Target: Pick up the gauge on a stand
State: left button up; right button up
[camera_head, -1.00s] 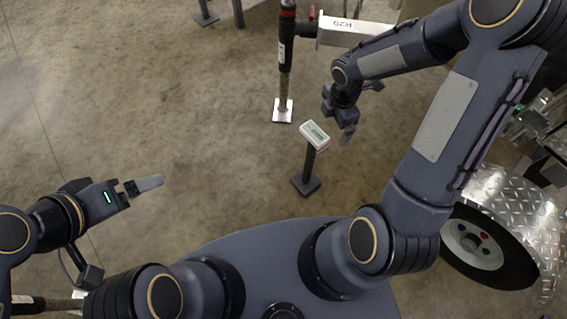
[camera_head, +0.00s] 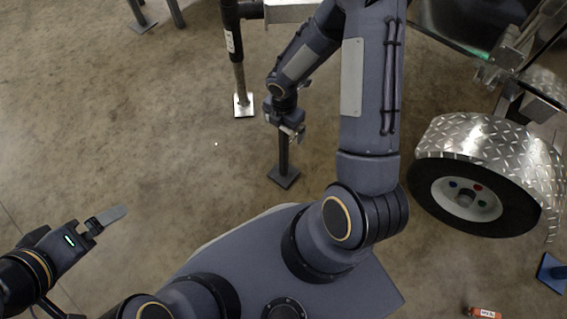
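The gauge on a stand (camera_head: 283,156) stands upright on the concrete floor, in the middle of the head view. Its dark post and square dark base show. Its pale head is mostly hidden behind my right gripper (camera_head: 290,130). My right gripper is right at the head, at the top of the post. I cannot tell whether its fingers are apart or closed on the head. My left gripper (camera_head: 112,215) is at the lower left, far from the gauge, with nothing seen in it. Its fingers are seen edge-on, so their opening is unclear.
A trailer jack post (camera_head: 239,85) with a pale foot plate stands behind the gauge. A trailer wheel (camera_head: 466,198) under a diamond-plate fender (camera_head: 490,140) is at the right. A small orange item (camera_head: 484,313) lies at the lower right. The floor at the left is clear.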

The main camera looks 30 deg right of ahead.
jog(key=shift+r, duration=0.1)
jog(key=shift+c, duration=0.4)
jog(key=c, duration=1.7)
jog(key=shift+w, duration=0.1)
jog(key=shift+c, duration=0.9)
jog(key=shift+r, duration=0.1)
